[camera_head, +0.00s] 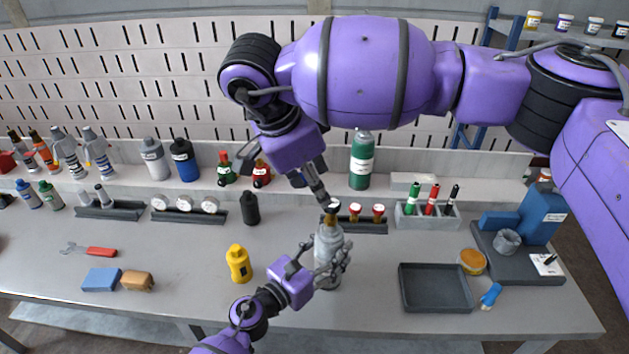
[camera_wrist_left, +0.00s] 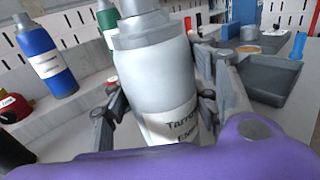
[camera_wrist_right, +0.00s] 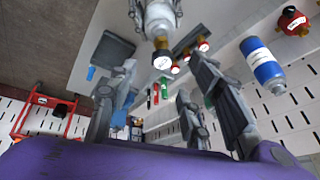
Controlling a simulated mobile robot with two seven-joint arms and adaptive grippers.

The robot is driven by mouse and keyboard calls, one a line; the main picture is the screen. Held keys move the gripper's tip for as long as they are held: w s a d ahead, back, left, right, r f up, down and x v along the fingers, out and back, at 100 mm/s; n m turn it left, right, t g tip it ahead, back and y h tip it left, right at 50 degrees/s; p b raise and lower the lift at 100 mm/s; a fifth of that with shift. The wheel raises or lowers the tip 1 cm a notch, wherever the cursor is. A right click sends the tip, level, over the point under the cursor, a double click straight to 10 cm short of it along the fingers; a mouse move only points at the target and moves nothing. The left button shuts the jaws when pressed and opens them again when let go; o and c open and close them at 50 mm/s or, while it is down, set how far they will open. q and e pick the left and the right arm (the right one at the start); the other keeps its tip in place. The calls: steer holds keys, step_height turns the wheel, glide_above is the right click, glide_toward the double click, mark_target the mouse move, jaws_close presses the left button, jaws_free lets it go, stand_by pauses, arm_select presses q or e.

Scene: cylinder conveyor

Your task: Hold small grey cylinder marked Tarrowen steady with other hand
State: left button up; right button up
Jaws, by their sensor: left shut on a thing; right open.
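The small grey cylinder (camera_head: 328,242) stands upright on the bench. Its label reads "Tarrowen" in the left wrist view (camera_wrist_left: 155,80). My left gripper (camera_head: 330,268) is shut around its body. A brass valve with a pale round top (camera_wrist_right: 162,60) sits on the cylinder's neck in the right wrist view. My right gripper (camera_head: 320,192) comes down from above with its fingertips close to the valve. It is open, with nothing visible between its fingers (camera_wrist_right: 160,95). Whether it touches the valve cannot be told.
An empty dark tray (camera_head: 436,303) lies to the right.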

mark_target(332, 213)
steer(key=w+d+f+n, duration=0.1)
steer(key=f, duration=0.2)
steer(key=w+d+f+n, duration=0.1)
steer(key=f, duration=0.3)
steer(key=w+d+f+n, duration=0.1)
steer(key=f, duration=0.3)
steer(key=shift+w+d+n, duration=0.3)
steer(key=shift+n, duration=0.1)
steer(key=shift+c, duration=0.2)
jaws_close()
steer(key=shift+c, duration=1.1)
jaws_free()
